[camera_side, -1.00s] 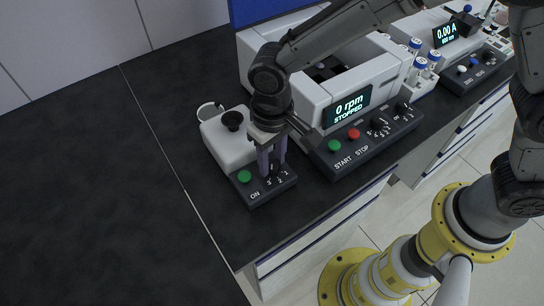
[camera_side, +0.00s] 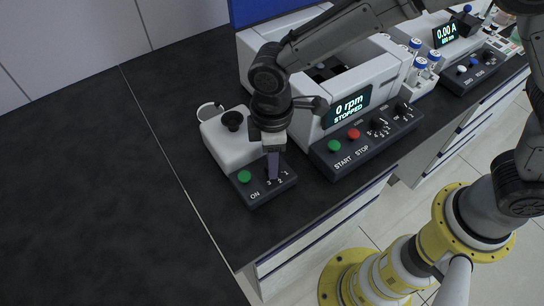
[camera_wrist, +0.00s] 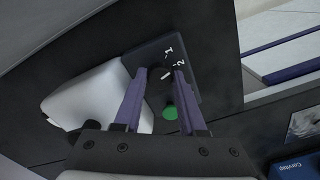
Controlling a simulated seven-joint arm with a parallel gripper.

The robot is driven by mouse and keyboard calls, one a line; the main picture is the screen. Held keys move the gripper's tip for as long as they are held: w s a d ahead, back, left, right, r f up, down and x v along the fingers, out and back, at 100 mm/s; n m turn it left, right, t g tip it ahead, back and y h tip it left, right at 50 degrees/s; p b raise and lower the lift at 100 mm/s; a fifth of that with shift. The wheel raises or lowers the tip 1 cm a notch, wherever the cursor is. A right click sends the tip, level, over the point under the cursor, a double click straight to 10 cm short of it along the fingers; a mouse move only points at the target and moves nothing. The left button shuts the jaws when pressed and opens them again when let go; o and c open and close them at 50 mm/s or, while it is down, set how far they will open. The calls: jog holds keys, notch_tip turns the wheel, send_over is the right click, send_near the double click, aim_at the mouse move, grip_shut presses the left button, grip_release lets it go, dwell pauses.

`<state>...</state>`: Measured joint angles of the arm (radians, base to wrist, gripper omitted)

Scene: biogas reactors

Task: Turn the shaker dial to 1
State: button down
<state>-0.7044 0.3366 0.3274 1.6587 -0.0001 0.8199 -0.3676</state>
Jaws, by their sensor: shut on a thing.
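The shaker (camera_side: 222,135) is a small white unit with a black round top piece and a dark front panel (camera_side: 258,196). The panel has a green ON button (camera_side: 244,177) and a dial marked 1, 2 and 3. In the side view my gripper (camera_side: 272,177) reaches down onto the dial and largely hides it. In the wrist view the two purple fingers (camera_wrist: 163,72) are closed around the dark dial (camera_wrist: 157,75), with the 1 and 2 marks visible beyond. A short white mark shows between the fingers; I cannot tell which number the dial points to.
A larger white machine (camera_side: 386,62) reading "0 rpm STOPPED" stands close on the right, with START and STOP buttons (camera_side: 353,134). Capped vials (camera_side: 417,66) and another instrument (camera_side: 468,72) are behind it. The dark bench (camera_side: 90,190) is clear on the left.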

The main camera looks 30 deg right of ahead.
jog(key=n, duration=0.5)
jog(key=shift+r+n, duration=0.1)
jog(key=shift+n, duration=0.2)
dwell(0.4)
jog(key=shift+c, duration=2.4)
grip_release()
notch_tip(320, 180, up, 14)
